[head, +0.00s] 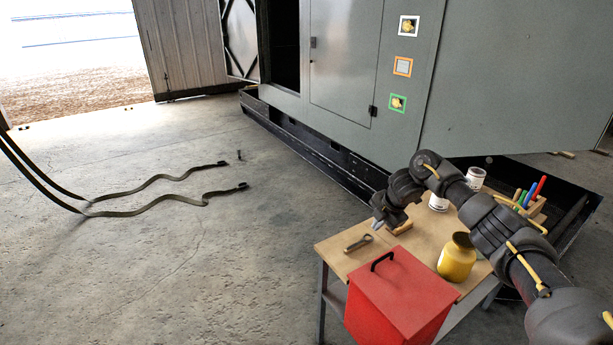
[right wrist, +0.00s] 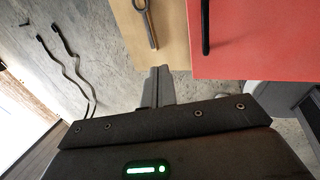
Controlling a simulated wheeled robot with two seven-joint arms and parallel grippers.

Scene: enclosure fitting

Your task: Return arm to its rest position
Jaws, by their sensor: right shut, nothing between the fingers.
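My right arm comes in from the lower right in the head view and reaches over the small table (head: 335,248). My right gripper (head: 377,222) is above the table's far left part, near the cabinet. In the right wrist view the two fingers of this gripper (right wrist: 158,78) are together with nothing between them. A grey wrench-like tool (head: 358,243) lies on the table just below and left of the gripper, and it also shows in the right wrist view (right wrist: 147,22). My left gripper is not in view.
A red box (head: 395,300) with a black handle stands at the table's front. A yellow jar (head: 456,260), white cans (head: 438,202) and a wooden holder with coloured sticks (head: 530,203) are close to my right arm. A grey cabinet (head: 340,60) stands behind. Straps (head: 150,192) lie on open floor at left.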

